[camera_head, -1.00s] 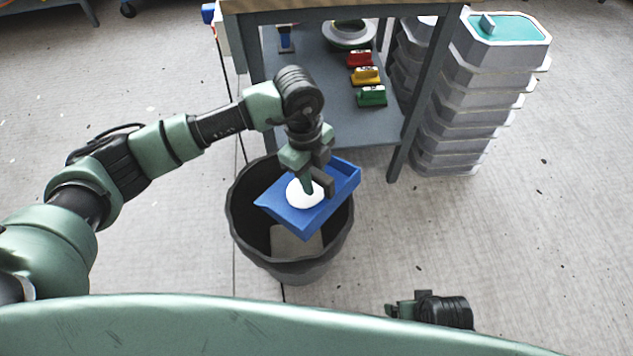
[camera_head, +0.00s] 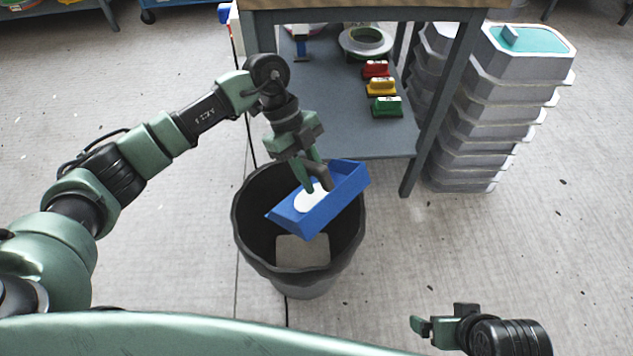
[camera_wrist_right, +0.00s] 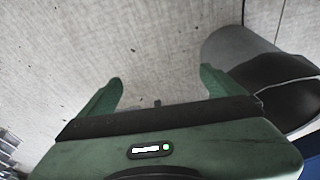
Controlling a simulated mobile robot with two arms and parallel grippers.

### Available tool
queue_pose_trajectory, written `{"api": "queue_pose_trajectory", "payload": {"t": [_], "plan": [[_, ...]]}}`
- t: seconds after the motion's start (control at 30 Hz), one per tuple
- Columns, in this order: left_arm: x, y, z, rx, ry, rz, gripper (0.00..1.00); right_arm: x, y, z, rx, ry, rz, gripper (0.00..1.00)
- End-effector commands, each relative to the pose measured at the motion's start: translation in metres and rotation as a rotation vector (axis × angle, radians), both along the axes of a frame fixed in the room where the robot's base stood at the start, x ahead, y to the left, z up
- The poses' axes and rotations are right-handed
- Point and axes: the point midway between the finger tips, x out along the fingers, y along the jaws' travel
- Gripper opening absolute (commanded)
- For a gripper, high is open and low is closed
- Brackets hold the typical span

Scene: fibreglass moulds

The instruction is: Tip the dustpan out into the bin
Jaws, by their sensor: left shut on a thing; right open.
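The blue dustpan (camera_head: 335,202) is tilted over the mouth of the dark bin (camera_head: 249,238) in the head view. A white round patch (camera_head: 311,197) shows on the dustpan by the fingers; I cannot tell if it is part of the pan. My left gripper (camera_head: 318,184) is shut on the dustpan from above. A flat grey-brown piece (camera_head: 302,251) lies inside the bin. My right gripper (camera_head: 436,322) is open and empty, low at the right, apart from the bin. In the right wrist view its fingers (camera_wrist_right: 160,92) are spread over bare floor, and the bin (camera_wrist_right: 232,52) shows at the right.
A workbench (camera_head: 430,120) stands behind the bin. Its lower shelf holds red (camera_head: 376,69), yellow (camera_head: 381,87) and green (camera_head: 386,106) handled blocks and a round ring (camera_head: 366,42). Stacked grey moulds (camera_head: 470,130) stand to its right.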

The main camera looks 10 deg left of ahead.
Motion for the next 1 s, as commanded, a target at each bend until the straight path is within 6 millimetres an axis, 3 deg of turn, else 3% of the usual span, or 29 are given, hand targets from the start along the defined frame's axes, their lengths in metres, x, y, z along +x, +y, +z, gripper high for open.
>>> {"api": "queue_pose_trajectory", "payload": {"t": [0.03, 0.17, 0.67, 1.0], "plan": [[0.006, 0.010, -0.008, -0.043, 0.033, 0.016, 0.00, 0.000, 0.000, -0.010, -0.001, 0.005, 0.000, 0.95], [0.013, 0.022, -0.012, -0.145, 0.094, 0.013, 0.00, 0.016, 0.005, -0.014, 0.013, -0.066, 0.006, 0.95], [0.020, 0.032, -0.011, -0.243, 0.151, 0.006, 0.00, 0.080, 0.025, 0.011, 0.076, -0.366, 0.030, 0.95], [0.023, 0.038, -0.014, -0.291, 0.183, 0.006, 0.00, 0.118, 0.038, 0.039, 0.124, -0.583, 0.045, 0.95]]}}
